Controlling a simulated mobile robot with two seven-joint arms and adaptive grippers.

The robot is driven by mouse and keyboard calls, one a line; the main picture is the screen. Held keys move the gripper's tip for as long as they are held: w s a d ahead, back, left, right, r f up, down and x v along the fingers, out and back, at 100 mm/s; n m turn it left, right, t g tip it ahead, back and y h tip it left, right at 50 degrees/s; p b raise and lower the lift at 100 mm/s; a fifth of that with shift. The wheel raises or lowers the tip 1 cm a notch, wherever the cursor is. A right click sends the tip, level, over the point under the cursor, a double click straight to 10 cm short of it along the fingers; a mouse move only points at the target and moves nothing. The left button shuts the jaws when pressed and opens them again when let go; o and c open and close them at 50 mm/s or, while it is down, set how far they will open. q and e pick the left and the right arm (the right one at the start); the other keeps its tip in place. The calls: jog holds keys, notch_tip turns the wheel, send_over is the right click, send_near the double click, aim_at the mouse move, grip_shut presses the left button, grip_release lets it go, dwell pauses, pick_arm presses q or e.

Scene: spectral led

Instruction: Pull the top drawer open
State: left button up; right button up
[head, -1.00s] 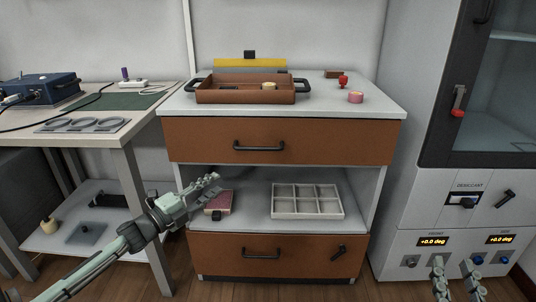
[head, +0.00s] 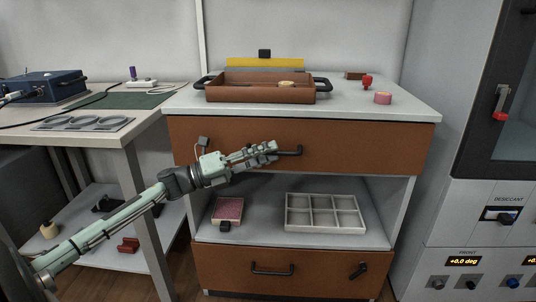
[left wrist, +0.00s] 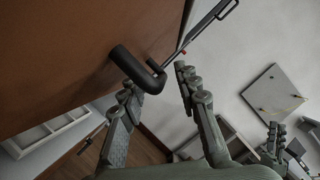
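The top drawer (head: 350,150) is a brown front under the white cabinet top, and it sits shut. Its dark bar handle (head: 290,152) is partly hidden behind my left gripper (head: 272,149). In the left wrist view, the handle (left wrist: 138,70) juts out from the brown front near the tips of my left gripper (left wrist: 156,80). The two fingers are spread apart with the handle's end close to the left one; I cannot tell whether they touch. My right gripper (left wrist: 293,135) shows small at the lower right of that view, its fingers apart and empty.
A brown tray (head: 268,92) stands on the cabinet top, with a pink cylinder (head: 383,98) to its right. The open shelf below holds a white divided tray (head: 325,226) and a pink box (head: 228,209). A desk (head: 85,134) stands left.

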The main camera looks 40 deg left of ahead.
pick_arm(q)
jog(key=shift+w+d+r, duration=0.1)
jog(key=shift+w+d, duration=0.1)
jog(key=shift+w, duration=0.05)
grip_shut()
dwell(0.3)
